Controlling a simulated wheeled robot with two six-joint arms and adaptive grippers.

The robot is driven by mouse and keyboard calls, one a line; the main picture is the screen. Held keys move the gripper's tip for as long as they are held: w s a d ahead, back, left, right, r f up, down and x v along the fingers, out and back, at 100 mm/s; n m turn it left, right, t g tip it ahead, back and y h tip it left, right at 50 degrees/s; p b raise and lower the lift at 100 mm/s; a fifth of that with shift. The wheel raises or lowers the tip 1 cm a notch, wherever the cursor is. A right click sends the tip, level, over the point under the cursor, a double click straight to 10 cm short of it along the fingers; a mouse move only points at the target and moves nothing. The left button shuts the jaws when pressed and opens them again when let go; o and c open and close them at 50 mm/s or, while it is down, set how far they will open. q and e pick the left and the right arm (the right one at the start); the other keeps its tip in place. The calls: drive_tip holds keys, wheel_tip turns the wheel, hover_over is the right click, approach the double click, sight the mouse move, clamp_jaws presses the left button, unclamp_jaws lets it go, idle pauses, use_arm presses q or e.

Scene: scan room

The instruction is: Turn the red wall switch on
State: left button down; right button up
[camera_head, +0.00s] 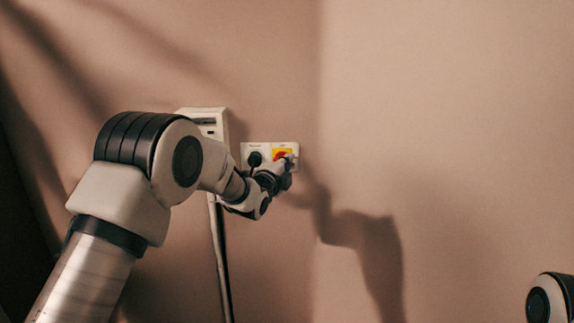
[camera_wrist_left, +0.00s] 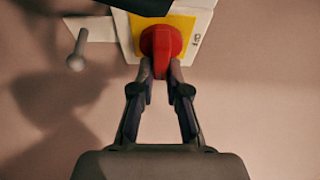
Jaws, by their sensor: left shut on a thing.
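The red wall switch (camera_head: 281,155) is a red rotary knob on a yellow plate, set in a white wall panel. In the left wrist view the red knob (camera_wrist_left: 162,42) is at the top, with its handle between my left fingertips. My left gripper (camera_head: 285,165) is at the panel and hides part of the knob in the head view. In the left wrist view my left gripper (camera_wrist_left: 161,75) is shut on the knob's handle. The markings beside the knob are too small to read surely. My right gripper is not in view.
A black round plug or socket (camera_head: 254,158) sits on the same panel, left of the switch. A pale wall box (camera_head: 210,122) with a conduit (camera_head: 220,255) running down stands further left. A wall corner is just right of the panel. The right wall is bare.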

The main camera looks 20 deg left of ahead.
use_arm(q)
drive_tip(key=shift+r, duration=0.15)
idle(0.3)
drive_tip(key=c, duration=1.2)
unclamp_jaws()
drive_tip(key=shift+o, duration=0.2)
drive_tip(key=shift+w, duration=0.1)
drive_tip(key=s+a, duration=0.1)
drive_tip(key=s, duration=1.1)
drive_tip(key=shift+a, duration=0.2)
